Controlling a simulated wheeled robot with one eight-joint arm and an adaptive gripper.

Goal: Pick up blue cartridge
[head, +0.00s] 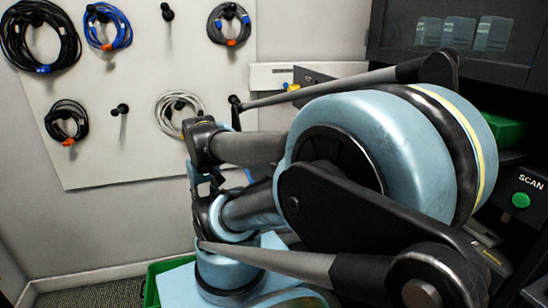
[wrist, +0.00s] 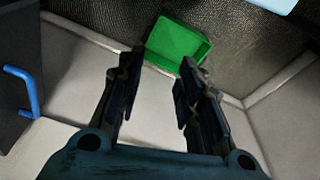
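No object is clearly identifiable as the blue cartridge. Several pale blue-grey blocks (head: 460,32) stand in a row behind the dark cabinet's window at the upper right of the head view; I cannot tell whether they are cartridges. My gripper (wrist: 162,62) is open in the wrist view, its two dark fingers apart with nothing between them. It points toward the floor area, with a green bin beyond the fingertips. My own arm fills much of the head view and hides what lies behind it.
A white wall panel (head: 150,85) holds coiled cables on pegs. The green bin (wrist: 178,44) is on the floor. A blue handle (wrist: 22,88) sits on a dark front. A SCAN box with a green button (head: 520,200) is at the right.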

